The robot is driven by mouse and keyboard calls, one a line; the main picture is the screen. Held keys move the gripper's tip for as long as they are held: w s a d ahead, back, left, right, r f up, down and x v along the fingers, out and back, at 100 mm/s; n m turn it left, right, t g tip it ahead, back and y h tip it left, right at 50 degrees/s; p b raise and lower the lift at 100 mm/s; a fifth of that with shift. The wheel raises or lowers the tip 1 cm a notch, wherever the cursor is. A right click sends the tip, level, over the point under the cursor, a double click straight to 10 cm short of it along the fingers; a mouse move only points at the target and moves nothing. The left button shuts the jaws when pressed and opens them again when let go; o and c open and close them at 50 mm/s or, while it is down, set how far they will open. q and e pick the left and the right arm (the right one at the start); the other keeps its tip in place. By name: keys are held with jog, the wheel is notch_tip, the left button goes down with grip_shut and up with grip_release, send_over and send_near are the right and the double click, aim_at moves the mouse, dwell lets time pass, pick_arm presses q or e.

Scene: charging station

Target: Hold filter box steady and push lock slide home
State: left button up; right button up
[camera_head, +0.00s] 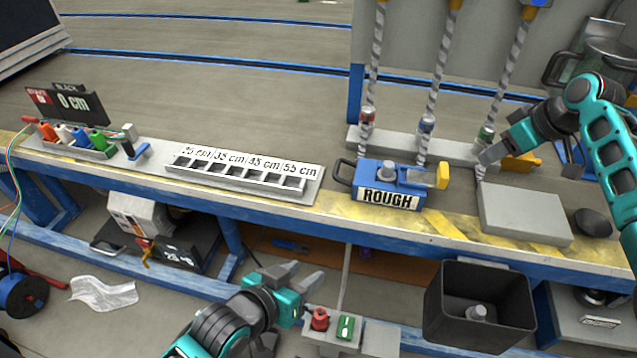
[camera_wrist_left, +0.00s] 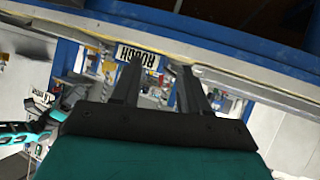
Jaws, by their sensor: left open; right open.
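The filter box (camera_head: 389,184) is blue with a ROUGH label and stands on the bench's yellow-striped front edge. A grey round knob is on its top, a black handle on its left side. The yellow lock slide (camera_head: 441,176) sticks out at its right end. The ROUGH label also shows upside down in the left wrist view (camera_wrist_left: 139,60). My left gripper (camera_head: 310,277) is open and empty, below and in front of the bench, apart from the box. My right gripper (camera_head: 484,165) is open, above the bench to the right of the lock slide, apart from it.
Striped hoses (camera_head: 432,95) hang behind the box. A grey block (camera_head: 525,213) lies to its right. A slotted length tray (camera_head: 240,179) lies to its left. A black bin (camera_head: 478,305) and a red and green button box (camera_head: 332,325) stand below the bench edge.

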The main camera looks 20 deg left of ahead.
pick_arm(q)
jog(key=w+a+r+n+t, duration=0.1)
jog(key=w+a+n+t, duration=0.15)
jog(key=w+n, duration=0.45)
jog(key=w+a+r+n+t, duration=0.1)
jog(key=w+a+n, duration=0.2)
jog(key=w, duration=0.9)
jog(key=shift+h, duration=0.3)
jog(key=shift+x, duration=6.35)
jog(key=shift+a, duration=0.15)
jog(key=shift+c, duration=0.3)
grip_shut()
